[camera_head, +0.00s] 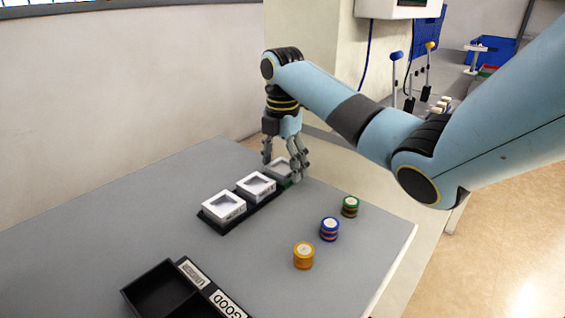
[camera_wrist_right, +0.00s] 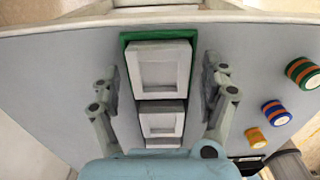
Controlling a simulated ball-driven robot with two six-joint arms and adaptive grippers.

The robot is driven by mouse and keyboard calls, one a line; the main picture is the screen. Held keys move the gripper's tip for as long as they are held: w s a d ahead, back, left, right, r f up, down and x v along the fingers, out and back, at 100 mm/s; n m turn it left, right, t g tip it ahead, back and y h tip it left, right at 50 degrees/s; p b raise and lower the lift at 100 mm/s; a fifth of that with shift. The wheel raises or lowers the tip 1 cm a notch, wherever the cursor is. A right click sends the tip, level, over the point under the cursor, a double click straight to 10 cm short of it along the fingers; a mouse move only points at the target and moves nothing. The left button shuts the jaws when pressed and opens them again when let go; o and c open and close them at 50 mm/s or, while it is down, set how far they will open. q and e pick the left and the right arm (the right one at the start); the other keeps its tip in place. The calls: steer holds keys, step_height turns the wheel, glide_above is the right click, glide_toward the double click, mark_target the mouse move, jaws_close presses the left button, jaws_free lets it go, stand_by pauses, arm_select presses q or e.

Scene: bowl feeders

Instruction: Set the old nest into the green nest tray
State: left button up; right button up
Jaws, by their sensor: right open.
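A pale nest with a square recess (camera_head: 279,170) lies at the far end of a row of nests on the grey table. In the right wrist view this nest (camera_wrist_right: 160,91) lies over the green nest tray (camera_wrist_right: 126,50), whose green rim shows along its top and sides. My right gripper (camera_head: 282,167) is low around this nest. In the right wrist view its fingers (camera_wrist_right: 160,80) stand apart on both sides of the nest, with a gap on each side. In the head view the fingers partly hide the nest and the tray. My left gripper is not in view.
Two white nests (camera_head: 223,206) (camera_head: 256,186) sit in a dark tray nearer in the row. Three banded round stacks, yellow (camera_head: 303,256), blue (camera_head: 329,229) and green (camera_head: 350,206), stand to the right. A black bin labelled GOOD (camera_head: 165,291) is at the front.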

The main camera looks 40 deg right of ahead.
step_height(320, 180, up, 8)
steer(key=shift+f+p, duration=0.1)
steer(key=shift+p, duration=0.9)
step_height(320, 180, up, 4)
steer(key=p, duration=0.3)
glide_above(282, 169)
steer(key=shift+r, duration=0.25)
steer(key=shift+s+f, duration=0.1)
